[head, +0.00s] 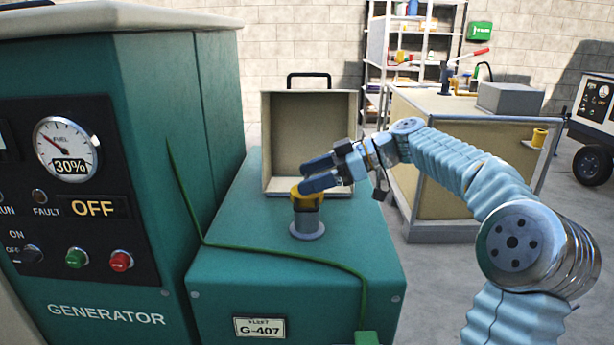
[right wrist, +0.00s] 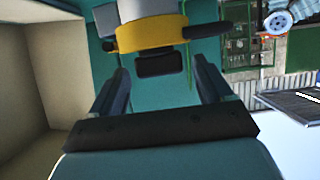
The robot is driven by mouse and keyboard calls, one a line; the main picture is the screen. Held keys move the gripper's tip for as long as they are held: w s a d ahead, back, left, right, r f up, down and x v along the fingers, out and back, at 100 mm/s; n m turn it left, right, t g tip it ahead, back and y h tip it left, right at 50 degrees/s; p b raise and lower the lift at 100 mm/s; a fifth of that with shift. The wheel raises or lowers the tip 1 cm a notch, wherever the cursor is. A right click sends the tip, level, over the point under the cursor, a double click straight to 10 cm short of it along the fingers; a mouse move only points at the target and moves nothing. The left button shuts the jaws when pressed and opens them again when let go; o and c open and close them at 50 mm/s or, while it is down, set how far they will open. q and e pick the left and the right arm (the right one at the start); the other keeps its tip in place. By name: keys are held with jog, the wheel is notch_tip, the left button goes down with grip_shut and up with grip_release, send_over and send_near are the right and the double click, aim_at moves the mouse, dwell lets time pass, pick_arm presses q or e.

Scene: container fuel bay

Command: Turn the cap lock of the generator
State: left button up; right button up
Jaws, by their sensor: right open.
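The generator's fuel cap (head: 298,195) is yellow and sits on a grey filler neck (head: 307,222) on top of the green tank housing. In the right wrist view the yellow cap (right wrist: 150,36) shows a dark tab (right wrist: 156,64) and a dark lever (right wrist: 208,30) at its side. My right gripper (head: 302,176) is open and at the cap in the head view. In the right wrist view its two fingers (right wrist: 160,66) are spread, with the dark tab between their tips and no clear contact. I cannot tell the lock's turn position. My left gripper is out of view.
The generator panel (head: 70,200) stands at left, showing 30% fuel and OFF. An open beige box (head: 308,102) stands behind the cap. A green cord (head: 270,250) crosses the housing. A workbench (head: 440,232) and shelves are behind my right arm.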

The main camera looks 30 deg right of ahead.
jog(key=shift+w+a+f, duration=0.3)
jog(key=shift+a, duration=0.25)
